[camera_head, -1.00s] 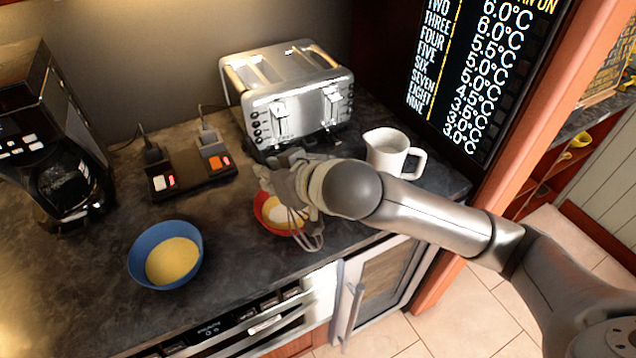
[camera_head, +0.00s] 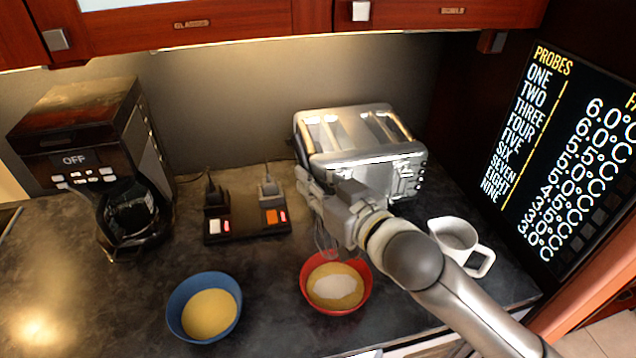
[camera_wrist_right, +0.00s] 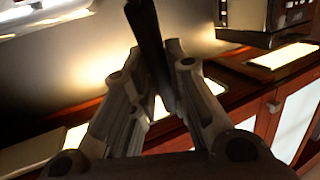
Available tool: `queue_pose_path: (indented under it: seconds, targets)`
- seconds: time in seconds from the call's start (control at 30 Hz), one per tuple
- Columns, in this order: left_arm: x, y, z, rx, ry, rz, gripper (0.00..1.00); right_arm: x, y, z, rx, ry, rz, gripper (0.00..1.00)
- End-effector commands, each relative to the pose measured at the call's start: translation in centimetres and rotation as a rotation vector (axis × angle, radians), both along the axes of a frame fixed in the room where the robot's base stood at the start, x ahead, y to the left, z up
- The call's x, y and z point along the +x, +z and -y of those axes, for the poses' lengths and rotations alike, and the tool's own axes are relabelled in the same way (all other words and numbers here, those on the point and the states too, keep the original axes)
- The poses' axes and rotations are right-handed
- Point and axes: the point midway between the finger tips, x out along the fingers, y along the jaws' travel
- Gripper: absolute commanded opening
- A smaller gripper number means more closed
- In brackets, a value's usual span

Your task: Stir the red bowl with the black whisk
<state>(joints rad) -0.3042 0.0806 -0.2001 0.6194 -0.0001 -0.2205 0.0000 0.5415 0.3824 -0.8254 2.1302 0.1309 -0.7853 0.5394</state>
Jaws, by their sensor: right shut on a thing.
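The red bowl (camera_head: 307,288) stands on the dark counter in the head view, holding a yellowish mix with a white patch on top. My right gripper (camera_head: 322,195) is above and behind the bowl, shut on the black whisk. The whisk's wire loops (camera_head: 325,240) hang at the bowl's back rim; I cannot tell whether they touch the contents. In the right wrist view the whisk's dark handle (camera_wrist_right: 148,42) stands between the fingers of the right gripper (camera_wrist_right: 155,85). My left gripper is not in view.
A blue bowl (camera_head: 178,318) with yellow contents stands left of the red bowl. A toaster (camera_head: 365,150) is close behind my right gripper. A white jug (camera_head: 452,238) stands to the right, near my arm. A switch box (camera_head: 245,228) and coffee maker (camera_head: 100,150) are at left.

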Motion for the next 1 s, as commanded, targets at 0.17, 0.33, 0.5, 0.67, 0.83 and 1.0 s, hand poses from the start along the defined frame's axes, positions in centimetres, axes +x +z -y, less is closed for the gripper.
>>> queue_pose_path:
  seconds: [0.17, 0.33, 0.5, 0.67, 0.83, 1.0]
  targets:
    - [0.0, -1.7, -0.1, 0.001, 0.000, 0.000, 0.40, 0.6, -1.6, -0.6, 0.000, 0.001, 0.000, 0.00]
    - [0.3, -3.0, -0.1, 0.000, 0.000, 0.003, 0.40, 1.2, -2.7, -1.1, 0.000, 0.001, 0.000, 0.00]
    - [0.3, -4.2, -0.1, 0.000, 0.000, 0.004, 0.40, 1.8, -3.8, -1.5, -0.001, 0.001, 0.001, 0.00]
    - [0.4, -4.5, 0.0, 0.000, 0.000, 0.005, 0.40, 1.3, -4.8, -1.2, -0.001, 0.000, -0.002, 0.00]
    - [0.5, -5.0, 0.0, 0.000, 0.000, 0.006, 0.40, 0.8, -6.0, -0.7, 0.000, 0.000, -0.004, 0.00]
    - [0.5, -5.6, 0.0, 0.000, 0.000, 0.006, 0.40, 0.3, -7.2, -0.3, 0.000, 0.001, -0.003, 0.00]
